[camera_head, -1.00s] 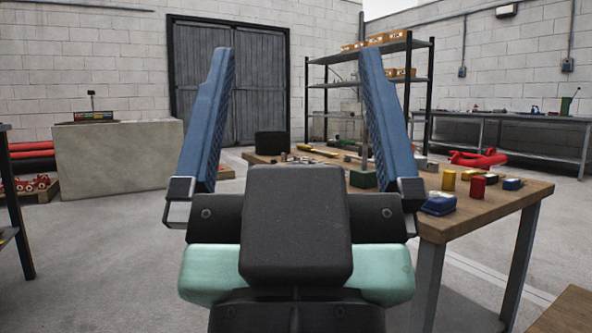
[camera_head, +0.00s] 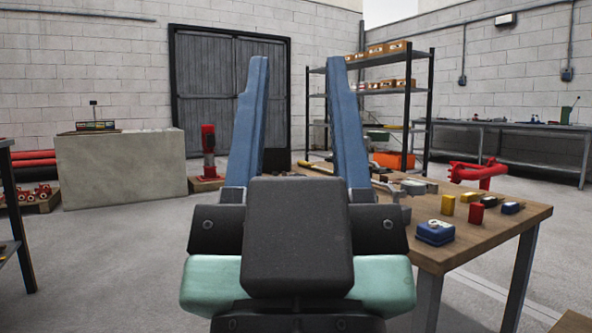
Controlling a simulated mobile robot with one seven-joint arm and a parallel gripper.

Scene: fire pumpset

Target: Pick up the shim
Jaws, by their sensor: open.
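My gripper (camera_head: 298,70) is in front of the camera, its two long blue fingers pointing up and away with a wide empty gap between them. It is open and holds nothing. The wooden workbench (camera_head: 490,235) stands beyond it and to the right. I cannot pick out the shim for certain among the small items on the bench. My gripper and its dark body hide the left part of the bench top.
On the bench are a blue box (camera_head: 433,233), yellow blocks (camera_head: 448,204), a red block (camera_head: 476,213) and several small tools. Behind stand a shelf rack (camera_head: 432,110) and red pipework (camera_head: 478,172). A concrete block (camera_head: 120,170) is at left. Floor between is clear.

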